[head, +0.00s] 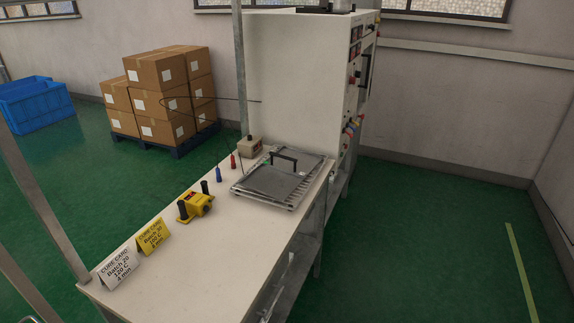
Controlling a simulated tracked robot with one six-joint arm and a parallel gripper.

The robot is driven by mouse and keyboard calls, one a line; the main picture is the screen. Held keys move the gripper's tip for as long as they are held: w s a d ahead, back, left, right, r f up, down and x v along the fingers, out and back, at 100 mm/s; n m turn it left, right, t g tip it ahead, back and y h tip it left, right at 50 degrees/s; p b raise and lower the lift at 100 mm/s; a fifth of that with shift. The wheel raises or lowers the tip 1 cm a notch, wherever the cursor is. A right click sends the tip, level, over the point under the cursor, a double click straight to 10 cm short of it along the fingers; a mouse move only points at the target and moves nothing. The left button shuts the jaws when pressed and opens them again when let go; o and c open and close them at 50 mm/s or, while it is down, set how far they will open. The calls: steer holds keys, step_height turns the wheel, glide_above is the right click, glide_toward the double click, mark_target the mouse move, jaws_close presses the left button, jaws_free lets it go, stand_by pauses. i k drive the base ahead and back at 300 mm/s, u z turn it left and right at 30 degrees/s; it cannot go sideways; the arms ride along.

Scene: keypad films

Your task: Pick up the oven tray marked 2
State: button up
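Dark grey flat trays or sheets (272,182) lie on a pale wire rack (262,201) at the far end of the white bench. A black bar handle (284,156) stands up across them. I cannot read a number 2 on them, and I cannot tell whether this is one tray or two. A tall white cabinet (295,85) with controls on its right side stands right behind the rack. My gripper is not in view.
The bench (225,250) also holds a yellow tool with black grips (198,206), small red (233,160) and blue (219,174) bottles, a button box (250,147), and yellow (153,237) and white (117,267) cure cards. Metal posts rise at the bench's left. Green floor is clear on the right.

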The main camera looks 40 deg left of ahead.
mark_target(277, 177)
steer(key=z, duration=0.05)
steer(key=i, duration=2.25)
steer(key=u, duration=2.95)
